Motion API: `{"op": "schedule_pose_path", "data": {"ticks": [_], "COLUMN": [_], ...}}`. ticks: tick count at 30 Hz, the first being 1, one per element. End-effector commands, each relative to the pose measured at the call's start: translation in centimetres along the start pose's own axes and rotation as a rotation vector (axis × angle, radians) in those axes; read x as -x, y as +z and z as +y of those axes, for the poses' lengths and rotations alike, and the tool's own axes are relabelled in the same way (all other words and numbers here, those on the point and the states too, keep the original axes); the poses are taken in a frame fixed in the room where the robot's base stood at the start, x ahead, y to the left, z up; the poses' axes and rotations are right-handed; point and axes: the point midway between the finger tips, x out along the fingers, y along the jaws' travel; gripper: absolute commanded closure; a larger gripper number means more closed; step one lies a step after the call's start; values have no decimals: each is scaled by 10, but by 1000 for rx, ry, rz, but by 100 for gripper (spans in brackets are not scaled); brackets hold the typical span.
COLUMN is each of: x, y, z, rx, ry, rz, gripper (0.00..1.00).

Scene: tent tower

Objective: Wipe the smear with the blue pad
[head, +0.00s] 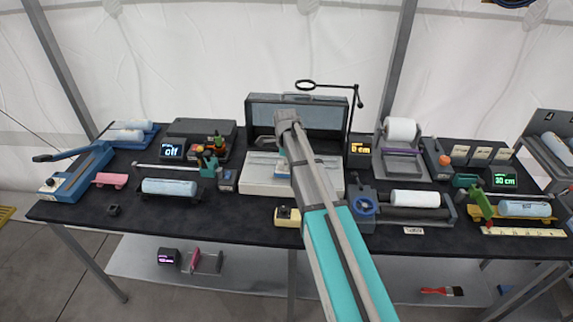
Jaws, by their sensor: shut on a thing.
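My arm reaches from the bottom of the head view to the middle of the table, and its own links hide most of my gripper (284,156). My gripper is shut on a small blue pad (283,169), of which only a bluish edge shows low over the white slab (256,187). I cannot tell whether the pad touches the slab. No smear can be made out; the arm covers part of the slab.
A yellow block (287,217) sits at the slab's front. Rolls and tools crowd both sides; the table's front strip is mostly clear.

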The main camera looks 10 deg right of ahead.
Motion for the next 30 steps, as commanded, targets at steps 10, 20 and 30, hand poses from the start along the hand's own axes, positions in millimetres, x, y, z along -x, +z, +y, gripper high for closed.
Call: {"op": "schedule_pose_path", "data": {"ticks": [10, 20, 30], "x": [25, 25, 37], "y": [0, 0, 0], "z": [0, 0, 0], "rx": [0, 0, 0], "ry": [0, 0, 0], "rz": [0, 0, 0], "gripper": [100, 100, 100]}}
